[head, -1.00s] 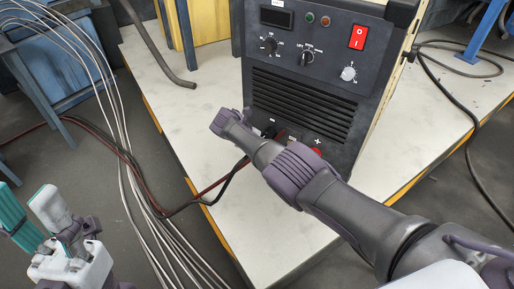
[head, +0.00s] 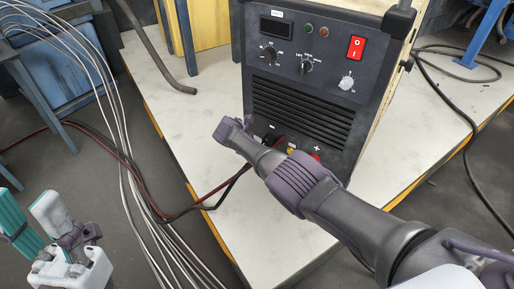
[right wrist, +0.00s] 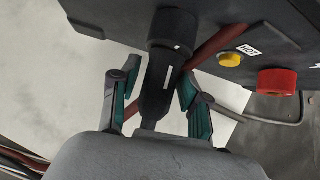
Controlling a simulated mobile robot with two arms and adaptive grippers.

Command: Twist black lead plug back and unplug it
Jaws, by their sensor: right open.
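The black plug (right wrist: 163,75) sits in the front of the dark welding machine (right wrist: 205,22), pointing down out of its socket in the right wrist view. My right gripper (right wrist: 160,88) is open. Its two teal-padded fingers stand on either side of the plug's narrow body, with a visible gap on the left and a small one on the right. In the head view the welding machine (head: 305,100) stands on the bench, and my right arm hides most of the plug. My left gripper (head: 28,212) is open and empty at the lower left, away from the machine.
The red socket (right wrist: 278,82) and yellow button (right wrist: 230,59) are right of the plug. A red cable (right wrist: 215,45) passes close behind it. Dark and red leads (head: 212,195) cross the edge of the white bench (head: 180,110). Several pale cables (head: 125,150) hang at left.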

